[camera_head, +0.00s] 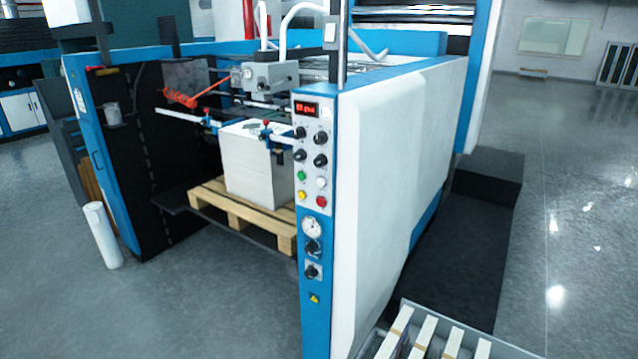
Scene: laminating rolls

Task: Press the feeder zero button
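The feeder's control panel (311,160) is on the front post of the blue and white machine, near the middle of the camera_head view. It has a red lit display (306,110) at its top, with black knobs (320,160) below. Under the knobs are small round buttons: green (301,175), white (321,182), yellow (302,196) and red (321,201). Labels are too small to read, so I cannot tell which is the zero button. A gauge (312,227) and more black knobs sit lower on the post. My gripper is not in view.
A stack of white sheets (250,170) stands on a wooden pallet (240,216) inside the feeder. A white roll (101,235) stands on the floor at left. A tray with pale bundles (425,338) is at bottom right. The floor (200,310) in front is clear.

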